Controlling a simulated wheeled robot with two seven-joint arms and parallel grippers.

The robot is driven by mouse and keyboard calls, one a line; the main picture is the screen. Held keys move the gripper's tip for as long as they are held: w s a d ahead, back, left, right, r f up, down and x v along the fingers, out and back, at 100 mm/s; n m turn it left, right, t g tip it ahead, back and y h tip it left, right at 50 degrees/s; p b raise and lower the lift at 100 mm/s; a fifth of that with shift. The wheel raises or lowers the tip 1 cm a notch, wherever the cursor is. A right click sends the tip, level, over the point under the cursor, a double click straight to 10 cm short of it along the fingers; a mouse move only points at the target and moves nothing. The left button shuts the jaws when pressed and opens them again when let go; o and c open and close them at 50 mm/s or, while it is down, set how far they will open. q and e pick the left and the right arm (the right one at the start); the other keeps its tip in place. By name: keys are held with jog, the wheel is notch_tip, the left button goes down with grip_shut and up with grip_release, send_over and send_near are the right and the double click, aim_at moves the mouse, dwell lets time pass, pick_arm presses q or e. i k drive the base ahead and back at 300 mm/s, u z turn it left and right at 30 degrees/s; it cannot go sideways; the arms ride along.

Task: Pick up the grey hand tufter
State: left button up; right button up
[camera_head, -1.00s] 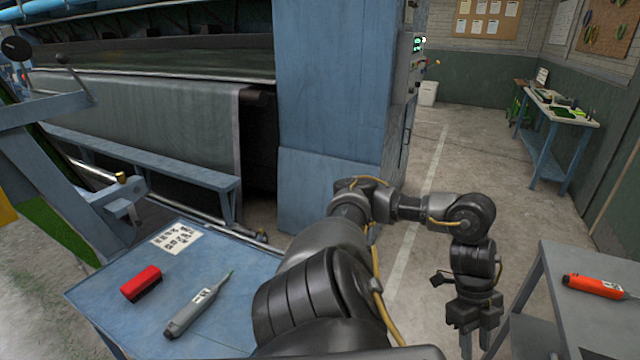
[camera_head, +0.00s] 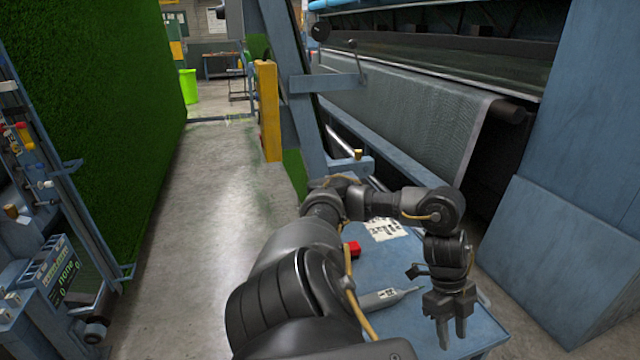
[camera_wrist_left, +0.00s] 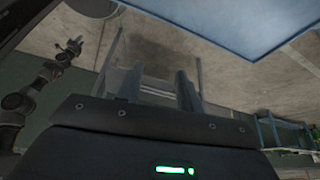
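The grey hand tufter (camera_head: 388,297) lies on the blue table (camera_head: 408,336), its thin tip pointing right in the head view. Its near end is partly hidden by my left arm. My left gripper (camera_head: 452,335) hangs above the table, right of the tufter's tip, pointing down. It is open and empty, with a gap between its fingers. In the left wrist view, the fingers (camera_wrist_left: 157,88) stand apart with nothing between them, and the blue table edge is at the top right. My right gripper (camera_wrist_left: 72,45) shows small at the left there; its fingers are unclear.
A red block-like object (camera_head: 352,249) and a printed sheet (camera_head: 385,229) lie farther back on the table. The large machine with its blue frame (camera_head: 560,260) rises behind and right. A green turf wall (camera_head: 100,90) stands left, with open concrete floor beside it.

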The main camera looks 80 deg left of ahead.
aim_at(380, 299)
jog(key=u, duration=0.35)
jog(key=i, duration=1.9)
jog(key=u, duration=2.35)
